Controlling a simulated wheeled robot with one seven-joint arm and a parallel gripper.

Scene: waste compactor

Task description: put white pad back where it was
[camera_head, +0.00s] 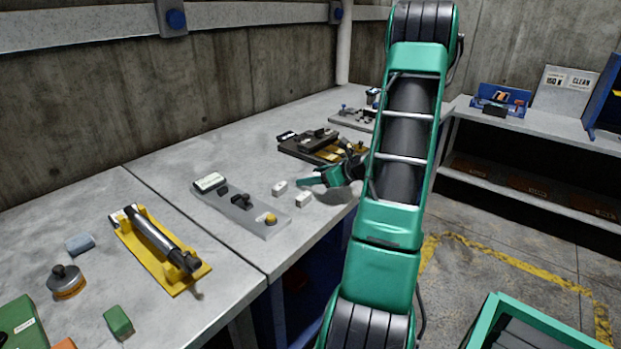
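Two small white blocks show beside the grey plate, one on the left (279,188) and one on the right (303,198). I cannot tell which, if either, is the white pad, or whether they lie on the bench or belong to my fingertips. My gripper (312,184) is low over the bench, just right of the grey plate and close to both blocks. It is small in view and partly hidden by my arm, so its opening and any hold are unclear.
The grey plate (227,206) carries a black handle and a yellow knob. A yellow fixture with a metal cylinder (160,245) is on the left. A dark fixture (318,147) stands behind my gripper. The grey bench (110,190) has clear patches between them.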

